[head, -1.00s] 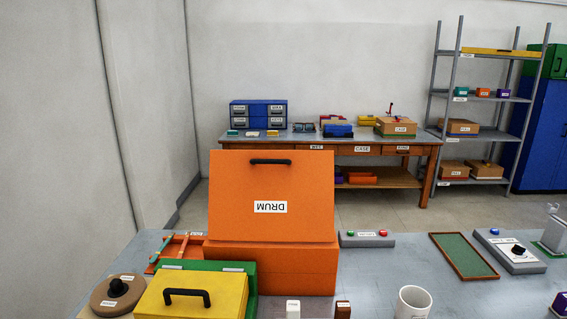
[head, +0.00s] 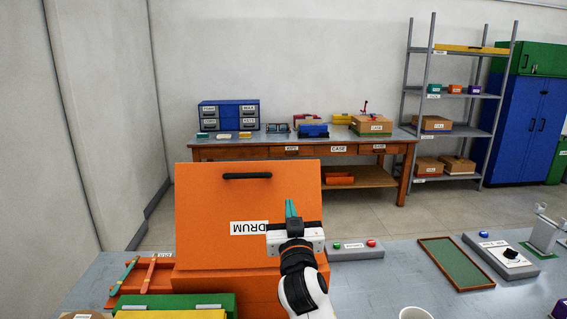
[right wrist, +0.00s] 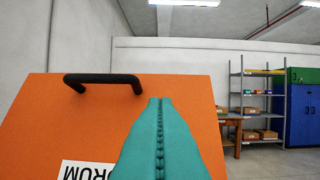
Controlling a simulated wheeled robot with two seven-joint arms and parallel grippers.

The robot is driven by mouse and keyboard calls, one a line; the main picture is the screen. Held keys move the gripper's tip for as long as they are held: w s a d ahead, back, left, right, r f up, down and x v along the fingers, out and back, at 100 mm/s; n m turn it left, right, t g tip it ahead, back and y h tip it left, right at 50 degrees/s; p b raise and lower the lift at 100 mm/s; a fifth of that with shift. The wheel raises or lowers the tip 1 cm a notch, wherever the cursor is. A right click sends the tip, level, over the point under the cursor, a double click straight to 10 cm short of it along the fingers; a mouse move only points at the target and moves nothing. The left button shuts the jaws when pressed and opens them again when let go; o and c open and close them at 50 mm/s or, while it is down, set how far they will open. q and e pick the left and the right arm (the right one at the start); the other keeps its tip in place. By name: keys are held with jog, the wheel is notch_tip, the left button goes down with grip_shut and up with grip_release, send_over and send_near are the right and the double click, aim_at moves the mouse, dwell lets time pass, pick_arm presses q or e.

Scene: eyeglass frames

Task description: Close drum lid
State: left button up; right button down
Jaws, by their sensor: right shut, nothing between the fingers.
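The orange drum lid (head: 215,205) stands open and upright, leaning back a little, above the orange drum box (head: 240,282). It has a black handle (head: 247,176) near its top edge and an upside-down DRUM label. My right gripper (head: 291,208) points up in front of the lid's right part and covers the label's end. Its teal fingers are shut and empty. In the right wrist view the closed fingertips (right wrist: 160,102) lie right of and below the black handle (right wrist: 104,80), apart from it in the picture. My left gripper is not in view.
A green box (head: 180,303) with a yellow part stands in front of the drum. A red tray (head: 140,280) lies to its left. A button panel (head: 355,249), a green tray (head: 456,262) and a white mug (head: 414,313) are to the right. Grey table between them is clear.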

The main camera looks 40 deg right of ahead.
aim_at(287, 166)
jog(key=shift+t+h, duration=0.4)
jog(key=p+x, duration=0.1)
jog(key=x, duration=0.3)
jog(key=r+p+x, duration=0.1)
jog(key=x, duration=0.3)
jog(key=p+x, duration=0.1)
jog(key=x, duration=0.3)
jog(key=shift+d+r+p, duration=0.15)
jog(key=shift+r+p, duration=0.15)
jog(key=shift+r, duration=0.15)
jog(key=shift+w+d+f, duration=0.45)
jog(key=shift+w+d, duration=0.05)
jog(key=shift+w, duration=0.3)
jog(key=shift+s, duration=0.1)
